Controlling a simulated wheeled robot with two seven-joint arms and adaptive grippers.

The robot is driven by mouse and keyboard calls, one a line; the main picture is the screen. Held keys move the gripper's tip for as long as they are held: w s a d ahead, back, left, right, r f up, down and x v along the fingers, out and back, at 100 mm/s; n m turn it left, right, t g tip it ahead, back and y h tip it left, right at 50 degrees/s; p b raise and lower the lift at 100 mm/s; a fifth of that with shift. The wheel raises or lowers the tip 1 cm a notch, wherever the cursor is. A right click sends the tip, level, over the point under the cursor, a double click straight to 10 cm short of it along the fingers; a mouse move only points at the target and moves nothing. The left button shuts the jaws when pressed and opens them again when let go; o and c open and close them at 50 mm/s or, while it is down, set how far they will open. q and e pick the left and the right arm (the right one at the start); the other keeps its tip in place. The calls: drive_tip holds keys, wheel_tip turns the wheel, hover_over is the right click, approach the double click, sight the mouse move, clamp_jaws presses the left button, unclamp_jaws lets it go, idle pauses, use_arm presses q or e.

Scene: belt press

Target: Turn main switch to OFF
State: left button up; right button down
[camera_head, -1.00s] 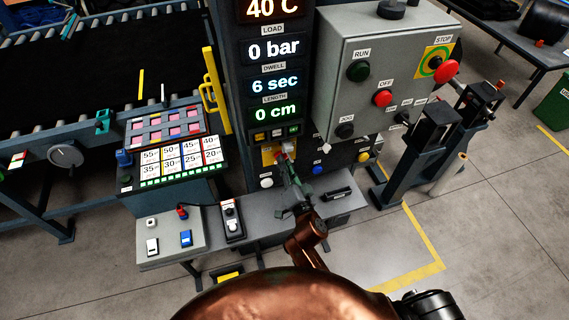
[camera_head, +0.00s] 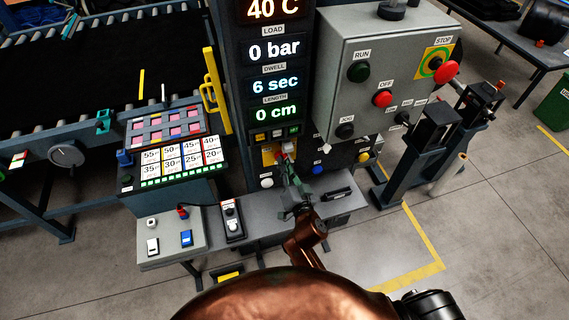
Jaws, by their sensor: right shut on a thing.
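My left gripper is not in view.
The grey control box (camera_head: 385,85) with RUN, OFF and STOP buttons hangs to the upper right of my right gripper. A grey shelf (camera_head: 265,212) lies below it, with a black handle-like piece (camera_head: 337,193) on top.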

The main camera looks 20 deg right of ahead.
drive_tip(key=shift+a+n+p, duration=0.15)
drive_tip(key=shift+n+p, duration=0.1)
drive_tip(key=shift+n, duration=2.3)
drive_tip(key=shift+a+n+p, duration=0.15)
drive_tip(key=shift+n+p, duration=0.15)
drive_tip(key=shift+n, duration=2.3)
drive_tip(key=shift+a+n+p, duration=0.15)
drive_tip(key=shift+n+p, duration=0.1)
drive_tip(key=shift+n, duration=2.3)
drive_tip(key=c, duration=2)
unclamp_jaws()
